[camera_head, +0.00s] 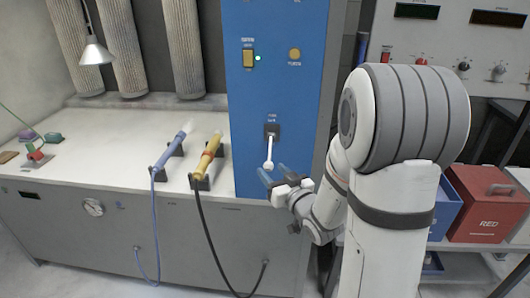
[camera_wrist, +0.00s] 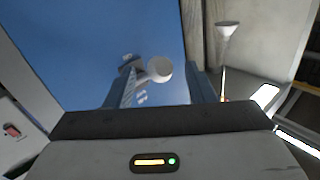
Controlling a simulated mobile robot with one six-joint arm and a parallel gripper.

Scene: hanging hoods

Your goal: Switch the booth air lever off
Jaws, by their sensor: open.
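The booth air lever (camera_head: 269,152) is a white handle with a round knob, mounted on a dark plate on the blue panel (camera_head: 275,95). In the head view it hangs down from the plate. In the wrist view its white knob (camera_wrist: 159,69) shows between the two blue fingers, toward the right one. My gripper (camera_head: 272,174) is open just below the knob, with its blue fingertips close to it. It also shows in the wrist view (camera_wrist: 163,90). I cannot tell whether a finger touches the lever.
Blue (camera_head: 171,151) and yellow (camera_head: 208,154) hose tools rest on the white bench (camera_head: 100,165) to the left. A red box (camera_head: 487,205) stands at right.

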